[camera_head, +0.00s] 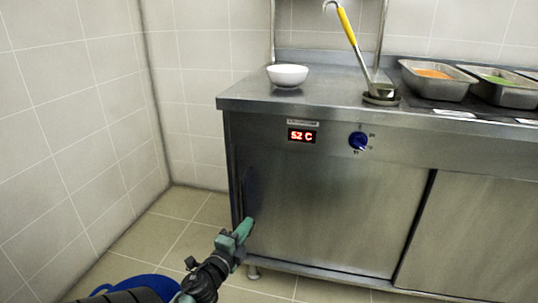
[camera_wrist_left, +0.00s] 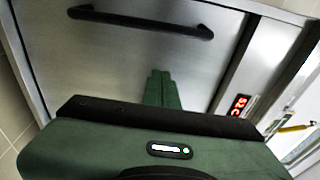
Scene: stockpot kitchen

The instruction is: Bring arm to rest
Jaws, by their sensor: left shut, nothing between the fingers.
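My left gripper (camera_head: 243,231) is shut and empty, in front of the lower left part of the steel cabinet door (camera_head: 330,210). In the left wrist view its green fingers (camera_wrist_left: 161,88) are together, and the door's black bar handle (camera_wrist_left: 142,21) lies beyond them. I cannot tell how far the fingertips are from the door. The cabinet has a red display (camera_head: 302,136) and a blue knob (camera_head: 358,141). My right gripper does not show in either view.
A white bowl (camera_head: 288,75) stands on the counter. A ladle with a yellow handle (camera_head: 347,26) and metal trays of orange and green food (camera_head: 437,78) are to its right. A tiled wall (camera_head: 70,120) bounds the left.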

